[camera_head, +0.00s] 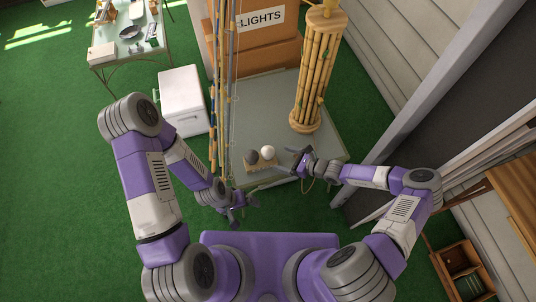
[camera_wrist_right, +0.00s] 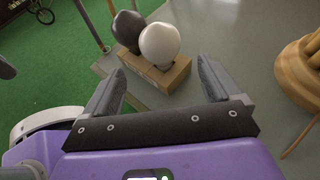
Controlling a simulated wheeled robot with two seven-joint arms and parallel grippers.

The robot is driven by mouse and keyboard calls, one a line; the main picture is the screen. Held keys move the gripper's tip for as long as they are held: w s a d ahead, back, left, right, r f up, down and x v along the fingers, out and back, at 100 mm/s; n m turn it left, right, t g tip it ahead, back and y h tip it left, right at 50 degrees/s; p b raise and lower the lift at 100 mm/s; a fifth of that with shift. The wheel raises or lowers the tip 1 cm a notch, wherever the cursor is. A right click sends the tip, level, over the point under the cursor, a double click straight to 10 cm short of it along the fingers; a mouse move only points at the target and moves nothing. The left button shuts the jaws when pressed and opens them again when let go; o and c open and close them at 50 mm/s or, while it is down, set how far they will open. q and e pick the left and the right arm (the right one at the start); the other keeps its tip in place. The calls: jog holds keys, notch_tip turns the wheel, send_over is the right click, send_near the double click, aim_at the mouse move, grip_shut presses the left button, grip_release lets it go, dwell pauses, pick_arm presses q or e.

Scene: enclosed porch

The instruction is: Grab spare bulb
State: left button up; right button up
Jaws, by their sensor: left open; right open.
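A white bulb (camera_head: 268,152) and a dark grey bulb (camera_head: 252,156) stand upright side by side in a small wooden holder (camera_head: 262,166) near the front edge of a grey table. In the right wrist view the white bulb (camera_wrist_right: 160,44) is nearer, the dark bulb (camera_wrist_right: 127,28) is behind it to the left, and the wooden block (camera_wrist_right: 160,76) is under both. My right gripper (camera_head: 294,160) is open and empty, just right of the holder; its fingers (camera_wrist_right: 161,72) point toward the white bulb without touching it. My left gripper (camera_head: 240,209) is open and empty, low in front of the table.
A bamboo column (camera_head: 315,80) stands on the grey table (camera_head: 245,110) at the back right. Tall bamboo poles (camera_head: 222,80) rise at the table's left side. A box labelled "LIGHTS" (camera_head: 262,45) is behind. A white cooler (camera_head: 184,100) stands on the green floor to the left.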

aim_at(271, 154)
jog(key=shift+b+x, duration=0.3)
jog(key=shift+x, duration=0.7)
jog(key=b+x, duration=0.2)
jog(key=x, duration=0.2)
jog(key=shift+w+f, duration=0.15)
jog(key=shift+f, duration=0.1)
jog(key=shift+w+a, duration=0.2)
jog(key=shift+a, duration=0.2)
jog(key=c, duration=0.8)
